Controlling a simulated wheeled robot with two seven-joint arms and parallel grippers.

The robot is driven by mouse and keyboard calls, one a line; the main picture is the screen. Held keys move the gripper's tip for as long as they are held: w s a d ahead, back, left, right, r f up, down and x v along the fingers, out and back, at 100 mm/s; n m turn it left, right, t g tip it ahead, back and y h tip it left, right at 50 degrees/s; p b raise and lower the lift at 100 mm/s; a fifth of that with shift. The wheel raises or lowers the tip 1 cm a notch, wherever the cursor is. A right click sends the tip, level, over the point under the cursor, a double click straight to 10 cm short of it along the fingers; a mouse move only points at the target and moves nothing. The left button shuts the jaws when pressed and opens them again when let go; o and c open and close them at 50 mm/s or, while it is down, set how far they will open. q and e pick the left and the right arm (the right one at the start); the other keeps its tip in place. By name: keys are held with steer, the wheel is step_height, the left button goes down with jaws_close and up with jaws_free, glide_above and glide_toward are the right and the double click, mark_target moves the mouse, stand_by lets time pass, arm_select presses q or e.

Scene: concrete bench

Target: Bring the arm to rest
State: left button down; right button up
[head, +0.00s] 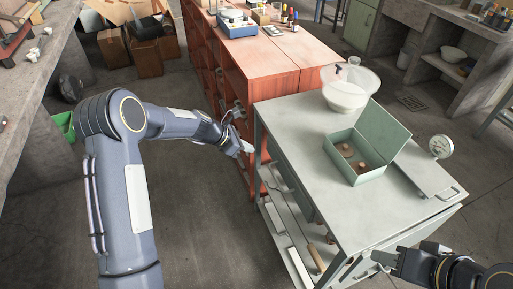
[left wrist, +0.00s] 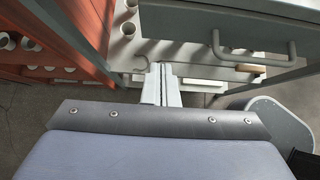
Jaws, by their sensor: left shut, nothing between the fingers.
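My left arm comes in from the left in the head view. Its gripper (head: 247,147) hangs beside the left edge of the grey cart, in front of the red cabinet, and touches nothing that I can make out. In the left wrist view its two fingers (left wrist: 161,84) are together with nothing between them. My right gripper (head: 381,260) is at the lower right of the head view, by the cart's near edge. It is small and dark there, and I cannot tell whether its fingers are apart.
Cardboard boxes (head: 146,55) lie at the back left. Bare floor (head: 195,215) is left of the cart.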

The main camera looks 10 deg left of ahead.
arm_select(q)
steer(key=s+a+r+m+p, duration=0.1)
steer(key=s+a+r+m, duration=0.15)
steer(key=s+r, duration=0.4)
steer(key=s+a+r+m+y+p, duration=0.1)
steer(key=s+r+m, duration=0.35)
steer(key=r, duration=0.25)
steer(key=s+a+r+m+p, duration=0.1)
steer(key=s+a+r+m, duration=0.15)
steer(key=s+r, duration=0.45)
steer(key=s+r+m+t+y+p, duration=0.1)
steer(key=s+m+y+p, duration=0.1)
steer(key=s+m, duration=1.1)
steer(key=s+y, duration=0.1)
steer(key=s, duration=0.6)
steer(key=shift+s+d, duration=0.15)
steer(key=shift+s, duration=0.05)
